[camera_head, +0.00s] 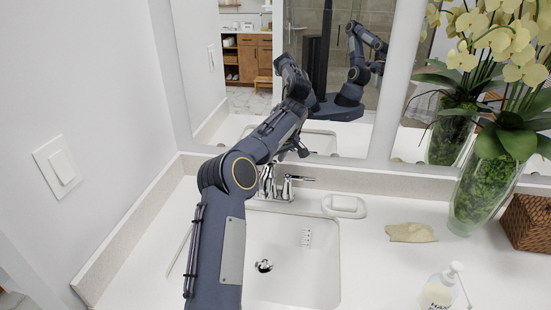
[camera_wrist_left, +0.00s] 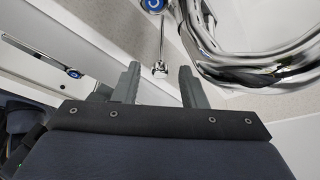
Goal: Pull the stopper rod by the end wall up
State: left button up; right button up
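The stopper rod (camera_wrist_left: 161,66) is a thin chrome rod with a small knob, in the left wrist view behind the chrome faucet spout (camera_wrist_left: 255,62). My left gripper (camera_wrist_left: 158,72) is open, with one finger on each side of the knob in the picture. I cannot tell whether either finger touches it. In the head view my left arm reaches over the basin, and the gripper (camera_head: 293,151) is beside the faucet (camera_head: 267,182) near the mirror wall. The rod is not distinguishable there. My right gripper is not in view.
A white sink basin (camera_head: 291,234) with a drain (camera_head: 264,266) lies below the arm. A soap dish (camera_head: 344,205), a tan cloth (camera_head: 411,232), a soap bottle (camera_head: 439,290), a flower vase (camera_head: 482,192) and a wicker box (camera_head: 528,222) stand to the right. A mirror (camera_head: 245,60) is behind.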

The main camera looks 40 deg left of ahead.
pick_arm(q)
grip_shut()
jog(key=shift+r, duration=0.1)
notch_tip(320, 180, up, 3)
jog(key=p, duration=0.2)
jog(key=shift+p, duration=0.35)
grip_release()
